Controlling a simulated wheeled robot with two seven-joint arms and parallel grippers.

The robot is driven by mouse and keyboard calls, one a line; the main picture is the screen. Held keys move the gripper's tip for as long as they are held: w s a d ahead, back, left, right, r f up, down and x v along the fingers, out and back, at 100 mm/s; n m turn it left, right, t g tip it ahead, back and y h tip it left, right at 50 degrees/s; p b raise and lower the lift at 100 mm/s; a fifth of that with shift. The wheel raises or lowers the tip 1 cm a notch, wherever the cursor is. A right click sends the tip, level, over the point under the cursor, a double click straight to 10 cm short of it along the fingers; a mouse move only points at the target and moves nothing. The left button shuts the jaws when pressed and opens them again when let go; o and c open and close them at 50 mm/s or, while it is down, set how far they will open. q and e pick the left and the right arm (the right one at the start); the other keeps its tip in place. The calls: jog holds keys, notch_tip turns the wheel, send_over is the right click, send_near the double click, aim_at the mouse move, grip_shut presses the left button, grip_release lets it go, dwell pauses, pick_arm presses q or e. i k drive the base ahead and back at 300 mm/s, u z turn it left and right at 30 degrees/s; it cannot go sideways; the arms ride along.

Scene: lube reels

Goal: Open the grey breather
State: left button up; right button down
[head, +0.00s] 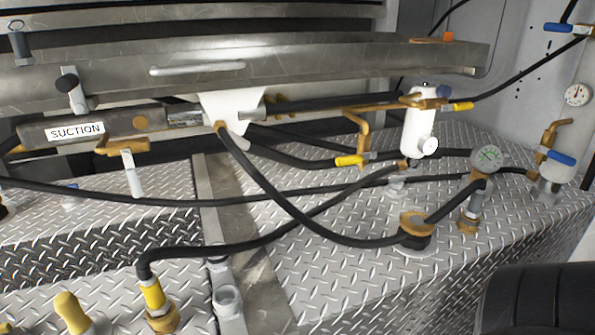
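No part is labelled as the grey breather, and I cannot tell for sure which one it is. One grey candidate is a short round fitting (228,301) on the tread plate at the lower middle, with an open-looking ring top. Another is an upright grey cylinder with a ring on top (21,42) at the far upper left. A grey valve handle (132,172) hangs below the pipe marked SUCTION (76,131). Neither of my grippers is in the head view.
Black hoses (300,222) cross above the diamond tread plate (330,290). A yellow-capped fitting (72,312), a gauge (488,158) and a blue-handled valve (561,159) stand up from it. A metal beam (330,65) spans the back. A dark rounded shape (535,305) fills the lower right.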

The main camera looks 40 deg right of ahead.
aim_at(397, 182)
jog(key=u, duration=0.4)
jog(key=k, duration=0.85)
jog(key=z, duration=1.1)
jog(key=i, duration=0.75)
jog(key=u, duration=0.15)
